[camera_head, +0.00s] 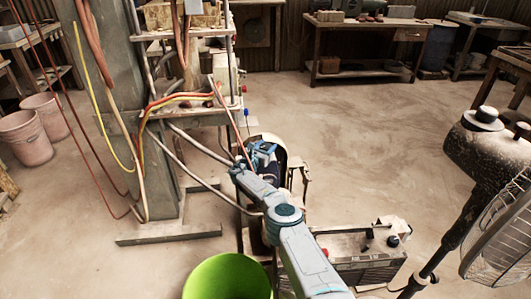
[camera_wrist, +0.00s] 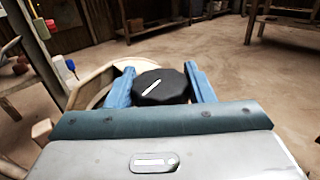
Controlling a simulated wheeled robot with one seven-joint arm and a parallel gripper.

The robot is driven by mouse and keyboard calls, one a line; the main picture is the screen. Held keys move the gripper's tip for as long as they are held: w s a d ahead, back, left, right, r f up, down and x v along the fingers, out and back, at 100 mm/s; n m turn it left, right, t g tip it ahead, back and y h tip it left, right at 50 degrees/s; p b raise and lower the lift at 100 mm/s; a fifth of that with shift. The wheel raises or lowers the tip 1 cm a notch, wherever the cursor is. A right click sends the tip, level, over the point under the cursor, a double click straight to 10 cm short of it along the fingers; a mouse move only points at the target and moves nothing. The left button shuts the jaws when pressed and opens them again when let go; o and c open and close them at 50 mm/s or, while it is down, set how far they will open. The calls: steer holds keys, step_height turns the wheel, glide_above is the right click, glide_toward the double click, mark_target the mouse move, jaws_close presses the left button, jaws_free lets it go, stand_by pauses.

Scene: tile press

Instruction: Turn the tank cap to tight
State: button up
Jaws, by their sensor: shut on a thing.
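The tank cap (camera_wrist: 165,90) is a dark, many-sided knob with a white line mark across its top. In the wrist view it sits between the two blue fingers of my gripper (camera_wrist: 160,84), which is shut on it. The white line runs slantwise, from lower left to upper right. In the head view my gripper (camera_head: 262,152) is at the far end of my arm, beside the tile press machine. The cap itself is hidden there by my arm and gripper.
A lime-green bin (camera_head: 228,277) stands in front, left of my arm. A grey tank-like unit (camera_head: 355,258) is to its right, and a pedestal fan (camera_head: 500,235) is at the far right. Hoses and a steel column (camera_head: 160,190) are at left. Open floor (camera_head: 400,135) lies behind.

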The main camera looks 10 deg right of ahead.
steer(key=shift+m+g+h+b, duration=0.3)
steer(key=shift+b, duration=0.2)
steer(key=o, duration=1)
steer(key=shift+d+r, duration=0.1)
steer(key=shift+p+v, duration=0.8)
steer(key=shift+p, duration=0.4)
steer(key=p+v, duration=0.5)
steer(key=v, duration=0.7)
steer(key=shift+s, duration=0.1)
